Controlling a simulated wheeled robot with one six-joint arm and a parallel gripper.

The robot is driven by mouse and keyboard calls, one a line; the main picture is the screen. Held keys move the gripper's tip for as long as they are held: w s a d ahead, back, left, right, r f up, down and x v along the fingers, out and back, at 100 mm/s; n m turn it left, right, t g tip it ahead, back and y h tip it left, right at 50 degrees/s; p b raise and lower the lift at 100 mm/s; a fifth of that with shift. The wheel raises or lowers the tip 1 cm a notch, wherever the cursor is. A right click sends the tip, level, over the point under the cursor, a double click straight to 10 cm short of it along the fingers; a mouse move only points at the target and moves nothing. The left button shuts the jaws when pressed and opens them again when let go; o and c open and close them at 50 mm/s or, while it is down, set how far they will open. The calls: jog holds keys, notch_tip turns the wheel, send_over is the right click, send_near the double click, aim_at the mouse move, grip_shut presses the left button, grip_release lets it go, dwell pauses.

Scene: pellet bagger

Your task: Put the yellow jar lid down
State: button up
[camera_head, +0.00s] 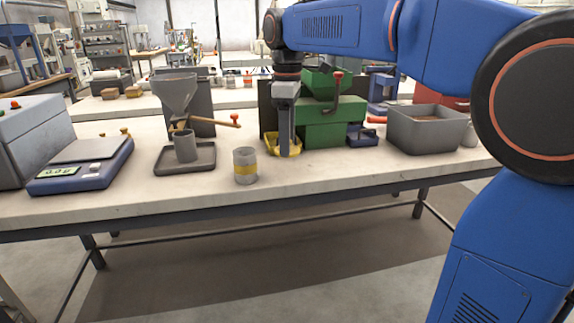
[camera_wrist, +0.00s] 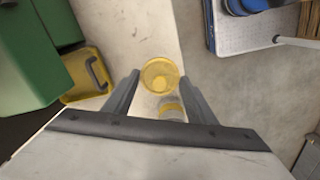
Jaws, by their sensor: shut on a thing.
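The yellow jar lid (camera_wrist: 160,75) is round and sits between the fingertips of my gripper (camera_wrist: 160,82), which is shut on it. In the head view my gripper (camera_head: 285,145) points down in front of the green machine, over the table. There I cannot tell the lid apart from the yellow tray behind the fingers. The jar also shows in the wrist view (camera_wrist: 172,110), partly hidden by the lid.
The yellow tray (camera_wrist: 72,98) lies beside the green machine (camera_head: 335,122). A grey bin (camera_head: 425,132) stands to the right. A funnel stand (camera_head: 185,163) and a blue scale (camera_head: 82,170) stand to the left. The table's front strip (camera_head: 330,172) is clear right of the jar.

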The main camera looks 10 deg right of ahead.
jog(key=shift+f, duration=3.25)
jog(key=shift+f, duration=0.1)
jog(key=o, duration=1)
jog(key=shift+o, duration=0.2)
notch_tip(320, 180, up, 12)
jog(key=shift+r, duration=0.15)
jog(key=s+d+f+m+t, duration=0.1)
jog(key=s+d+f+m, duration=0.3)
jog(key=s+f, duration=0.4)
jog(key=s+d+f+m+t, duration=0.2)
jog(key=s+d+f+m, duration=0.2)
jog(key=s+f, duration=0.5)
jog(key=s+d+f+m+t, duration=0.1)
jog(key=s+d+f+m, duration=0.4)
jog(key=s+f, duration=0.3)
jog(key=s, duration=0.3)
jog(key=shift+f+m+t, duration=0.15)
jog(key=shift+m+t, duration=0.15)
jog(key=shift+t, duration=0.1)
